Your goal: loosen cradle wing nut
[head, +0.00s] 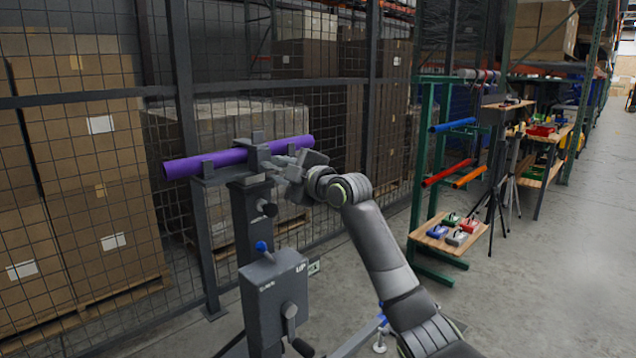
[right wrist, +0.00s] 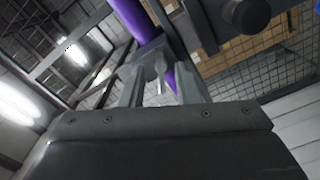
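A purple tube (head: 238,157) lies across the grey cradle (head: 258,150) on top of a dark stand. My right gripper (head: 276,164) is at the right side of the cradle, just below the tube. In the right wrist view the fingers (right wrist: 160,80) are apart, with a small light-grey piece (right wrist: 160,70) between them, apparently the wing nut. I see gaps on both sides of it, and contact is not clear. In the head view the nut is hidden by my gripper. The tube (right wrist: 132,18) runs behind the fingers. My left gripper is not in view.
Below the cradle are a dark knob (head: 268,209) and a grey crank box (head: 275,290) with a blue knob. A mesh fence (head: 340,120) stands close behind, with cartons beyond. A green rack (head: 418,170) with coloured tubes is at right.

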